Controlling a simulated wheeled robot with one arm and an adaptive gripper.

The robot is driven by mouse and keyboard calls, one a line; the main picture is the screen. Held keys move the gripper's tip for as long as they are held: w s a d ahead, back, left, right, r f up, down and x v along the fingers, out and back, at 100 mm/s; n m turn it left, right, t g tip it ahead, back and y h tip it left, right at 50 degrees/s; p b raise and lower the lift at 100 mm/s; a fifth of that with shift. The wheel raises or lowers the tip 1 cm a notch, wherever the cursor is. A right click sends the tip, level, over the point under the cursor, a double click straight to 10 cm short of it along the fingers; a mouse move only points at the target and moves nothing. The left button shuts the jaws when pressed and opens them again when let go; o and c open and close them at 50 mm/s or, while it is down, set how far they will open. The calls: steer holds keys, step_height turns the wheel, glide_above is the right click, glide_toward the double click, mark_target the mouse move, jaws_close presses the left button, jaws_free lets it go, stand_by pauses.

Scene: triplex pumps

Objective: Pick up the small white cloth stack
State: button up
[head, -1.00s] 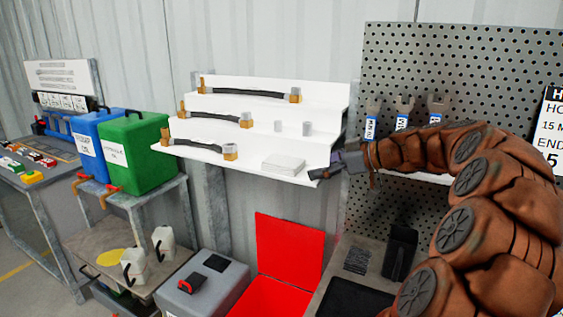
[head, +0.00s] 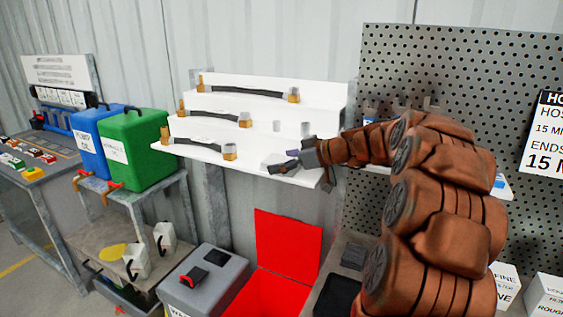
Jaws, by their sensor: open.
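The small white cloth stack (head: 271,159) lies on the lowest white shelf step, near its right end. It is partly hidden behind my gripper. My gripper (head: 279,160) is open and reaches in from the right, with its fingers pointing left at the stack. In the picture the fingers overlap the stack's right part. I cannot tell whether they touch it or stand in front of it.
The white stepped shelf (head: 200,155) holds several black hoses with brass ends, such as the front hose (head: 198,147). A red open box (head: 288,245) is below. A perforated panel (head: 460,75) stands right.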

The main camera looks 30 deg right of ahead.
steer(key=c, duration=1.1)
steer(key=shift+c, duration=0.2)
steer(key=shift+r+b, duration=0.15)
steer(key=shift+b, duration=0.4)
